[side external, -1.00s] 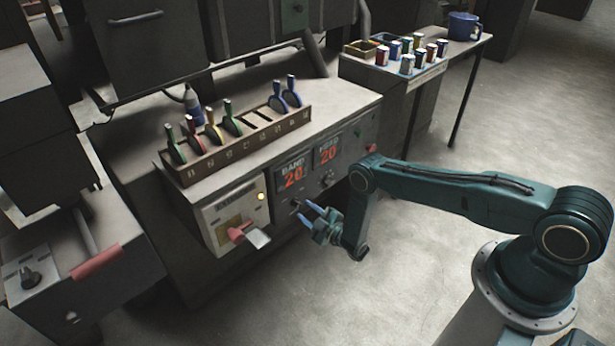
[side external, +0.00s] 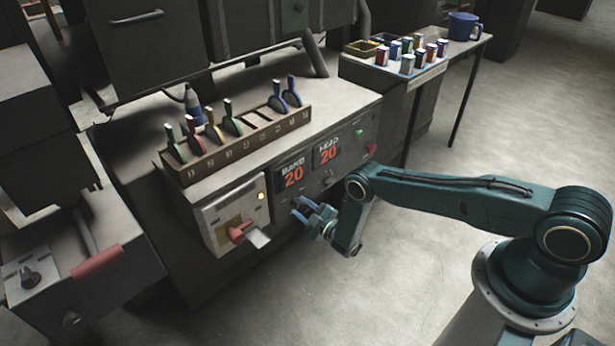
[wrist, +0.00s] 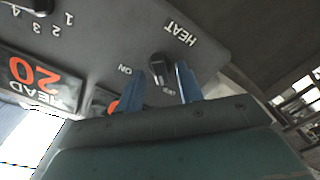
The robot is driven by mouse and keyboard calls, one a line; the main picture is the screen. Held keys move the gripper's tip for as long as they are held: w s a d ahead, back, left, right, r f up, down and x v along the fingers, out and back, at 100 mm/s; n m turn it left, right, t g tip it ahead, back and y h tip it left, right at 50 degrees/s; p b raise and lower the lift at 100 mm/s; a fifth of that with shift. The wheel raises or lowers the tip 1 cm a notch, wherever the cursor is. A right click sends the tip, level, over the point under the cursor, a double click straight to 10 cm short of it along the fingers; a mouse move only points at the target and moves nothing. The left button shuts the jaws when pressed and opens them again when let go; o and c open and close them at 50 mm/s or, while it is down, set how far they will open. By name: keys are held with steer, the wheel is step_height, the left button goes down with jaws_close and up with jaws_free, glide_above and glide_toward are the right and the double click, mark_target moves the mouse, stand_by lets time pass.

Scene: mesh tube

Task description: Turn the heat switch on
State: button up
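The panel carries BAND (side external: 292,177) and HEAD (side external: 327,152) displays, both reading 20. A wooden rack (side external: 235,145) of coloured-handled tools stands on top. The floor in front is clear.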

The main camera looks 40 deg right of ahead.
jaws_close()
steer(key=shift+m, duration=0.4)
steer(key=m, duration=0.8)
steer(key=shift+m, duration=0.3)
steer(key=m, duration=0.4)
steer(key=shift+m, duration=0.3)
steer(key=m, duration=0.4)
